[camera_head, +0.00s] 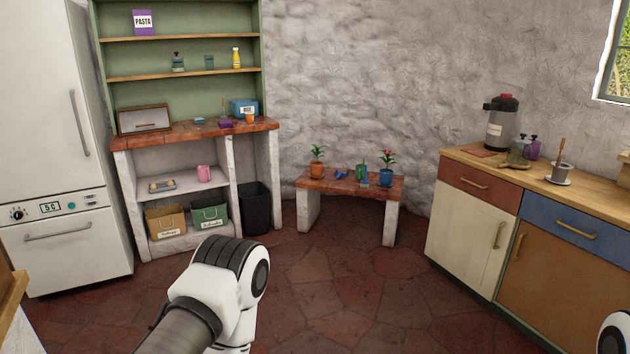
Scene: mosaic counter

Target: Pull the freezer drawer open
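The freezer drawer (84,262) is the white lower section of the tall white fridge at the far left. It looks shut, flush under the upper door (35,110). A horizontal metal bar handle (58,231) runs across its upper part, just below a panel with a dial and small display (50,207). My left arm reaches in from the bottom, with a white and black joint in front of the floor, well to the right of the drawer and apart from it. A bit of my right arm shows at the bottom right corner. Neither gripper's fingers are in view.
A brick-topped shelf unit (195,132) with bins stands right of the fridge. A low bench (350,184) with potted plants is by the back wall. Cabinets (470,215) line the right. A wooden edge (10,292) juts in at lower left. The tiled floor (310,275) between is clear.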

